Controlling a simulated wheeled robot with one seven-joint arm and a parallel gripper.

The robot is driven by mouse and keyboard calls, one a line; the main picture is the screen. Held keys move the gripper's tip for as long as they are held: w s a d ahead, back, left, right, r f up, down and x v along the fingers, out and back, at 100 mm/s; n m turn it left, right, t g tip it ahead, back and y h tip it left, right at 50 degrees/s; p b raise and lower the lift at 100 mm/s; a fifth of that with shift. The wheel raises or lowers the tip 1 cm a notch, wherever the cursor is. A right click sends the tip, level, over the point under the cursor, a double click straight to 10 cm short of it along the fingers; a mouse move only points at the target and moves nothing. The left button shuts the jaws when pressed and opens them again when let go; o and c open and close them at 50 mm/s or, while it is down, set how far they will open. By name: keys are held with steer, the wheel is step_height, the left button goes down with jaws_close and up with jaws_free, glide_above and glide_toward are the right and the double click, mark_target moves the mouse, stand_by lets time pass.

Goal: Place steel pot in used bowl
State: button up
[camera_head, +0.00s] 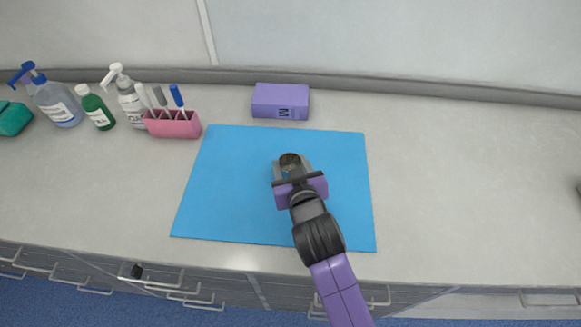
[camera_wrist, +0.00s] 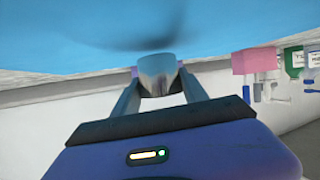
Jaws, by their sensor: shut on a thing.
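My gripper (camera_head: 292,169) is over the blue mat, near its middle, and is shut on a small steel pot (camera_wrist: 158,72). In the wrist view the shiny grey pot sits between the two fingers. In the head view only a small dark grey, rounded part of the pot (camera_head: 290,159) shows at the fingertips; the gripper covers the rest. A dark shadow lies on the mat beside the pot in the wrist view. I cannot tell how high the pot is above the mat. No bowl can be made out in either view.
The blue mat (camera_head: 225,190) lies flat on the grey counter (camera_head: 460,190). A purple box (camera_head: 280,101) stands behind it. A pink holder (camera_head: 173,125) with pens and several bottles stand at back left. The counter right of the mat is clear.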

steer(key=shift+f, duration=0.7)
steer(key=shift+f, duration=0.2)
steer(key=o, duration=1.3)
steer(key=shift+o, duration=0.2)
steer(key=shift+r, duration=0.1)
steer(key=shift+r, duration=0.15)
steer(key=b+v, duration=0.1)
steer(key=v, duration=1.1)
steer(key=shift+d, duration=0.1)
